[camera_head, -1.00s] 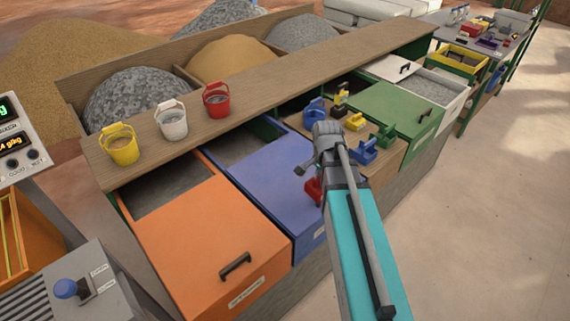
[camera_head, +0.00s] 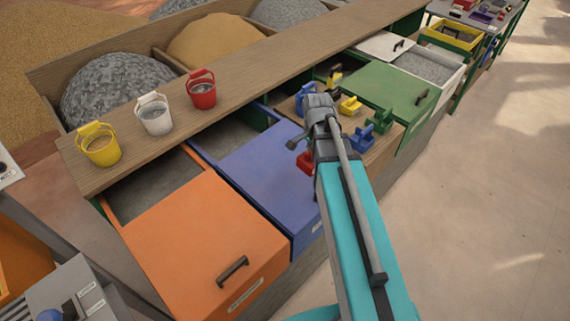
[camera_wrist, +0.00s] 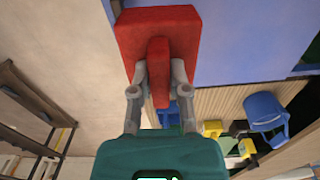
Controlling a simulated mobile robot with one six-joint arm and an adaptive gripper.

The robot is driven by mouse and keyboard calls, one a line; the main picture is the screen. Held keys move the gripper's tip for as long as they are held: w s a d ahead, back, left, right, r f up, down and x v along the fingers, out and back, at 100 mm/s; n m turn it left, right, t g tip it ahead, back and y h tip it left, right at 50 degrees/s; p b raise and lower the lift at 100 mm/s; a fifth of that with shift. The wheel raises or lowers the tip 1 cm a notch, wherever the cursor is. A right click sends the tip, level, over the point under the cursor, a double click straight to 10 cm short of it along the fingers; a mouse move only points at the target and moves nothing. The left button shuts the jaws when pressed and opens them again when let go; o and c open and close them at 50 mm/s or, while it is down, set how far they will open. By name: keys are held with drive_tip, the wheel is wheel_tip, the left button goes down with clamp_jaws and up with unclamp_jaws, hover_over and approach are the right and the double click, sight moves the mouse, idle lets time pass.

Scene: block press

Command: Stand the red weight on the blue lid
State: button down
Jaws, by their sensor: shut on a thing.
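My gripper (camera_wrist: 158,75) is shut on the upright handle of the red weight (camera_wrist: 180,25). In the head view the red weight (camera_head: 305,163) shows beside my arm, at the right edge of the blue lid (camera_head: 262,165); the arm hides part of it. In the wrist view the blue lid (camera_wrist: 240,40) lies right of the weight, which overlaps its edge in the picture. I cannot tell the height of the weight above the lid. The visible top of the blue lid is bare.
An orange lid (camera_head: 205,245) lies left of the blue one. A green lid (camera_head: 385,90) is to the right. Between them a wooden surface holds several blue, yellow and green weights, one blue (camera_head: 362,137). Yellow, white and red (camera_head: 202,90) buckets stand on the shelf behind.

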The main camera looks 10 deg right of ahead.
drive_tip(key=shift+a+r, duration=0.1)
drive_tip(key=shift+a, duration=0.05)
drive_tip(key=shift+s+a+r+n+p, duration=0.1)
drive_tip(key=shift+s+r+n+p, duration=0.4)
drive_tip(key=shift+r+p, duration=0.35)
drive_tip(key=shift+f, duration=0.15)
drive_tip(key=w+a+f+b, duration=0.5)
drive_tip(key=w+f+b, duration=0.4)
drive_tip(key=w, duration=0.3)
idle(0.3)
drive_tip(key=shift+r, duration=0.1)
